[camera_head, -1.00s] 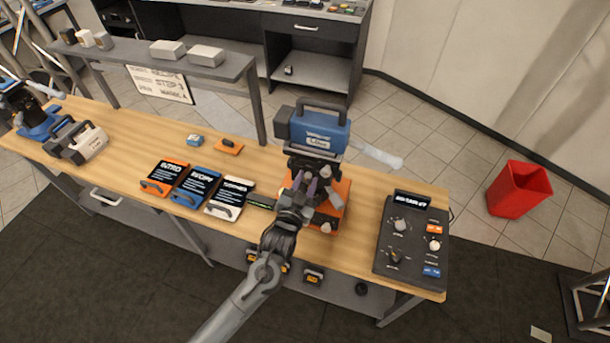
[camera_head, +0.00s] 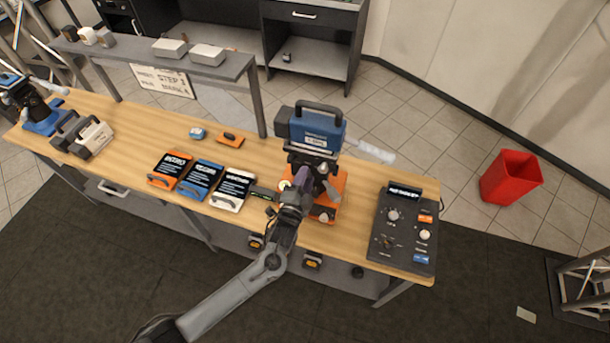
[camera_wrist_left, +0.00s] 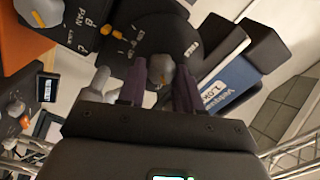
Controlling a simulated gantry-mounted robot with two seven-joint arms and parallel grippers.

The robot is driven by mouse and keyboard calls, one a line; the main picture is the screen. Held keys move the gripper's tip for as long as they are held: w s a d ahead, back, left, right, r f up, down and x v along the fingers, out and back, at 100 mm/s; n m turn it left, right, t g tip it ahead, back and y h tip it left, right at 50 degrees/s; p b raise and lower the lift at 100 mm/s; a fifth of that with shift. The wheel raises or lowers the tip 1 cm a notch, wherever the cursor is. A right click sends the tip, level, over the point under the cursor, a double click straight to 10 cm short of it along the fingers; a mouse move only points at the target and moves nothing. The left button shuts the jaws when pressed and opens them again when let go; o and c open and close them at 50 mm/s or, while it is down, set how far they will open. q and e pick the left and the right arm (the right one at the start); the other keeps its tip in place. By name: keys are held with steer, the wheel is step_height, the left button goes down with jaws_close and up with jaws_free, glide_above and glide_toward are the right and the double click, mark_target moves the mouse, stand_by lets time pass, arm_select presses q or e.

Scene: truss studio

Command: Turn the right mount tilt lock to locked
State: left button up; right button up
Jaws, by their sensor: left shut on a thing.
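The right mount has an orange base (camera_head: 343,183) and a dark head, with a blue camera (camera_head: 317,130) on top. In the left wrist view, a grey knob (camera_wrist_left: 160,68) with a small orange mark sits on a dark round plate with lettering that seems to read TILT. My left gripper (camera_head: 314,184) is at the mount head, and its purple fingers are shut on this knob (camera_wrist_left: 160,84). A second knob (camera_wrist_left: 45,10), beside the PAN lettering, sits at the upper left. The knob's lock setting cannot be read clearly. My right gripper is out of view.
A dark control panel (camera_head: 405,240) lies right of the mount. Three cards, orange, blue and white (camera_head: 232,188), lie to its left. A red bin (camera_head: 510,178) stands on the floor.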

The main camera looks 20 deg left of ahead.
arm_select(q)
steer(key=shift+m, duration=0.6)
steer(key=o, duration=1)
steer(key=shift+o, duration=0.2)
steer(key=s, duration=1)
steer(key=shift+s+d, duration=0.15)
steer(key=shift+s, duration=0.25)
